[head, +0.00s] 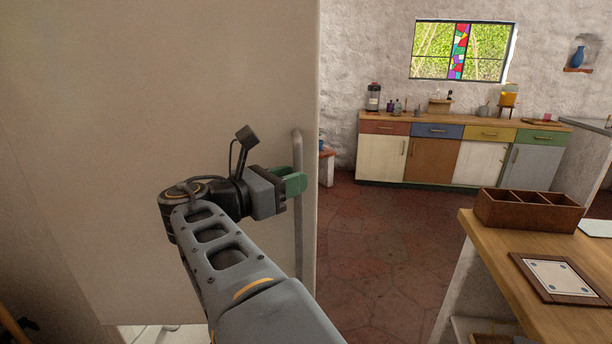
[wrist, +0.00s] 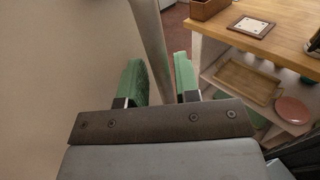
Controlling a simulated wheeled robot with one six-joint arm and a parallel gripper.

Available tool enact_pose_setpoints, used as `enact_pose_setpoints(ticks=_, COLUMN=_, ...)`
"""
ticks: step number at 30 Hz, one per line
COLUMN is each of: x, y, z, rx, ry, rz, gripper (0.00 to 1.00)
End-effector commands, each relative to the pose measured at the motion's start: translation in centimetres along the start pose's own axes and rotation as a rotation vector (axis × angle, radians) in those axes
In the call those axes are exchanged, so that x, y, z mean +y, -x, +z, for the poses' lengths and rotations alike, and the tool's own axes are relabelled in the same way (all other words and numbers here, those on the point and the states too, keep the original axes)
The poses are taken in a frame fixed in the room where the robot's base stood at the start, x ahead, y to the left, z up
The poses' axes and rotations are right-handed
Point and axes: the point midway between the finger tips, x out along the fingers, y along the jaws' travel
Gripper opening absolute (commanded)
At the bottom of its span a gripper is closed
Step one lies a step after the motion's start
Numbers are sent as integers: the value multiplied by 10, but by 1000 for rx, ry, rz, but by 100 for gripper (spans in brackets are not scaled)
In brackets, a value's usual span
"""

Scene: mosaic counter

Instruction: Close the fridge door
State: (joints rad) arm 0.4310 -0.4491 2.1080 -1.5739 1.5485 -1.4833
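The fridge door (head: 200,100) is a large pale beige panel filling the left of the head view; it also shows as the plain surface at the left of the wrist view (wrist: 60,60). How far it stands open I cannot tell. Its handle (head: 298,150) is a vertical grey bar near the door's right edge.
A wooden counter (head: 480,240) with a brown divided box (head: 530,209) stands at the right. Low cabinets (head: 432,158) line the far wall under a window. The red tiled floor (head: 375,235) between door and counter is clear. Shelves with a tray (wrist: 248,82) lie under the counter.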

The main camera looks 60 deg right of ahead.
Motion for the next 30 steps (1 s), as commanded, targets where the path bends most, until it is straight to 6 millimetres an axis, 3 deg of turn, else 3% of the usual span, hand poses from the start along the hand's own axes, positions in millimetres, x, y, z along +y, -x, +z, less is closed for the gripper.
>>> enact_pose_setpoints(ticks=9, x=0, y=-31, z=0, rx=1, ry=0, rz=-2, gripper=29)
enact_pose_setpoints(ticks=22, x=0, y=-36, z=0, rx=1, ry=-1, rz=1, gripper=29)
enact_pose_setpoints(ticks=30, x=0, y=-36, z=0, rx=1, ry=-1, rz=1, gripper=6)
